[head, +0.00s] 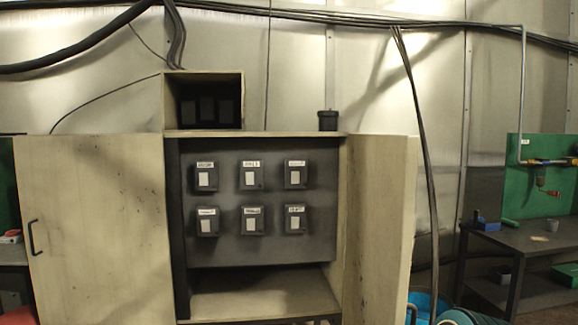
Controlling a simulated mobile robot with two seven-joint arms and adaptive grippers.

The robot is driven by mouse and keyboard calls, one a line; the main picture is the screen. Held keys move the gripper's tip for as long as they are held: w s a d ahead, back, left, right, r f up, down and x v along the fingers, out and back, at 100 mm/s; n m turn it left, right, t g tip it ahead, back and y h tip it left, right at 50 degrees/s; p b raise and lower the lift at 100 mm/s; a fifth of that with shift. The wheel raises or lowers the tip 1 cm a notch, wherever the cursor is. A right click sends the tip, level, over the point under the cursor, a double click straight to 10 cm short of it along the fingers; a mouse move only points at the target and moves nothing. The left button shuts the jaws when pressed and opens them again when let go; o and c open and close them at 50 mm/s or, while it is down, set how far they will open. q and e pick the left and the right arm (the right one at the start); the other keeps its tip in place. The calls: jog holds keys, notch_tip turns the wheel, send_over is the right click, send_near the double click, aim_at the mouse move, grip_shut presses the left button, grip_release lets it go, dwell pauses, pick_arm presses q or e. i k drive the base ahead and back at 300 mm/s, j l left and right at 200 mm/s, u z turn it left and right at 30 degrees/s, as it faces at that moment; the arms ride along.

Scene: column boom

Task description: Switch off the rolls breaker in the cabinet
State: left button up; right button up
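The cabinet (258,305) stands in the middle of the head view with both doors wide open. Its left door (95,220) has a dark handle, and its right door (380,225) is swung out to the right. Inside, a dark panel (290,252) carries several breaker boxes in two rows. The upper row holds a left box (205,178), a middle box (250,177) and a right box (295,176). The lower row holds a left box (207,224), a middle box (252,221) and a right box (295,220). Each has a pale rocker and a white label too small to read. Neither gripper is in view.
Cables hang along the metal wall. The space before the panel is clear.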

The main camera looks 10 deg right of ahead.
aim_at(295, 175)
jog(key=i+j+z, duration=0.25)
jog(key=i+j, duration=0.15)
jog(key=j, duration=0.25)
jog(key=i+j+z, duration=0.1)
jog(key=j, duration=0.3)
jog(key=i+j, duration=0.2)
jog(key=i, duration=0.35)
jog(key=i+j+u, duration=0.15)
jog(key=i, duration=0.4)
jog(key=i+j, duration=0.2)
jog(key=i, duration=0.35)
jog(key=u, duration=0.05)
